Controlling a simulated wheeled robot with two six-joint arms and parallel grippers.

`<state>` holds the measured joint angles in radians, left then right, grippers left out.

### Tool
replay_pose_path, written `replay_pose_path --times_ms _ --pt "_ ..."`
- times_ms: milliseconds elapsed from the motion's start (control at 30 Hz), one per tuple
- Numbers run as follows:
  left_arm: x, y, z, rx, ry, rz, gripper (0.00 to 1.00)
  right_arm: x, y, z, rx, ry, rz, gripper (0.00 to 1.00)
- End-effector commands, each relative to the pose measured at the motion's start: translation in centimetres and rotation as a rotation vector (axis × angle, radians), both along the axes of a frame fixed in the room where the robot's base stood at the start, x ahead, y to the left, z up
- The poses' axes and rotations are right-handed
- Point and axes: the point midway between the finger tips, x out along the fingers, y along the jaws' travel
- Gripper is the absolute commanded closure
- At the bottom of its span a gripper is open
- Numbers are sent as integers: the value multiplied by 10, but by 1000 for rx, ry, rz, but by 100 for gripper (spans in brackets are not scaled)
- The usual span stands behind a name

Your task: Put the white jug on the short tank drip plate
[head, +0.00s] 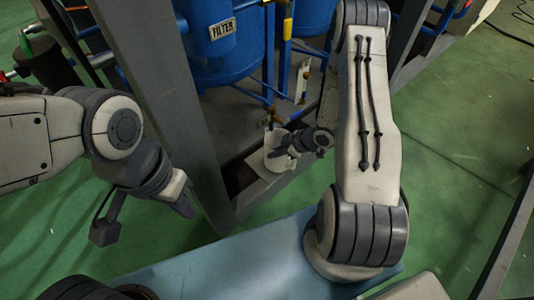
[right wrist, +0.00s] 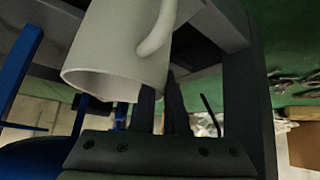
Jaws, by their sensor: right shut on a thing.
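The white jug (head: 277,155) is at the frame's low platform, below the blue tanks in the head view. It looks about upright. A pale flat plate (head: 257,165) shows beside and under it, probably the drip plate; I cannot tell whether the jug touches it. My right gripper (head: 296,145) is shut on the jug from the right.
Blue tanks (head: 235,70), one labelled FILTER, stand behind the jug. A thick grey frame post (head: 165,95) rises left of it, between my arms. Blue pipes and a thin upright strip (head: 303,80) are close behind the jug. Green floor (head: 455,170) is clear at right.

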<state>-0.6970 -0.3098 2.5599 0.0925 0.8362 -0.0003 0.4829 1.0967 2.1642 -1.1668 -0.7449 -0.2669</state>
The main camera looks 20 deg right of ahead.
Motion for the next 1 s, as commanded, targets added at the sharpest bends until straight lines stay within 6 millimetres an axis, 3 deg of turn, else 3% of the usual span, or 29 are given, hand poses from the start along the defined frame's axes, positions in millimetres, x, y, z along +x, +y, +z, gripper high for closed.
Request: replay_pose_path --times_ms 167,267,700,733,800,1000 --pt "0 0 -16 0 0 0 100 23 25 -3 -1 -5 7 100" --pt "0 0 -26 0 0 0 100 21 21 -16 0 -1 1 100" --pt "0 0 -26 0 0 0 100 21 22 -19 0 -2 2 100" --pt "0 0 -25 0 0 0 100 21 21 -18 0 -2 2 77" --pt "0 0 -25 0 0 0 100 21 21 -18 -1 -1 2 58" --pt "0 0 -25 0 0 0 100 21 21 -18 -1 -1 2 58"
